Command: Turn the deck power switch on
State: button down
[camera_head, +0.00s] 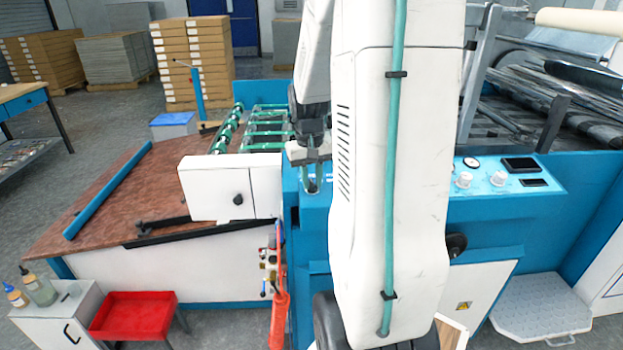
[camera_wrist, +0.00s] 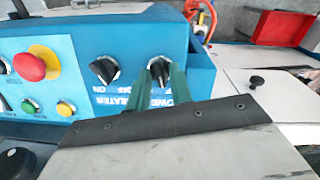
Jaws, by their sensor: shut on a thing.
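The deck power switch (camera_wrist: 158,66) is a black rotary knob with a light pointer on the blue control panel (camera_wrist: 75,28); "POWER" shows upside down beside it, partly covered. My gripper (camera_wrist: 164,80) has its green fingertips closed on this knob in the wrist view. The fingers hide part of the knob and its markings, so I cannot tell its exact setting. In the head view my gripper (camera_head: 312,184) points down at the blue machine housing, and the switch itself cannot be made out there.
A similar black heater knob (camera_wrist: 104,68) sits just left of the power switch. A red emergency stop button (camera_wrist: 30,67) on a yellow base and small green and yellow buttons are farther left. A white box (camera_head: 215,187) stands left of my gripper in the head view.

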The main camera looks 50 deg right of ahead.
jog(key=m, duration=0.4)
jog(key=shift+s+m+t+y, duration=0.15)
jog(key=shift+m+t+y, duration=0.15)
jog(key=shift+t, duration=0.1)
jog(key=shift+s+f+m+t, duration=0.15)
jog(key=shift+m+t, duration=0.15)
jog(key=shift+m, duration=1.6)
jog(key=c, duration=1.5)
grip_release()
jog(key=shift+a, duration=0.1)
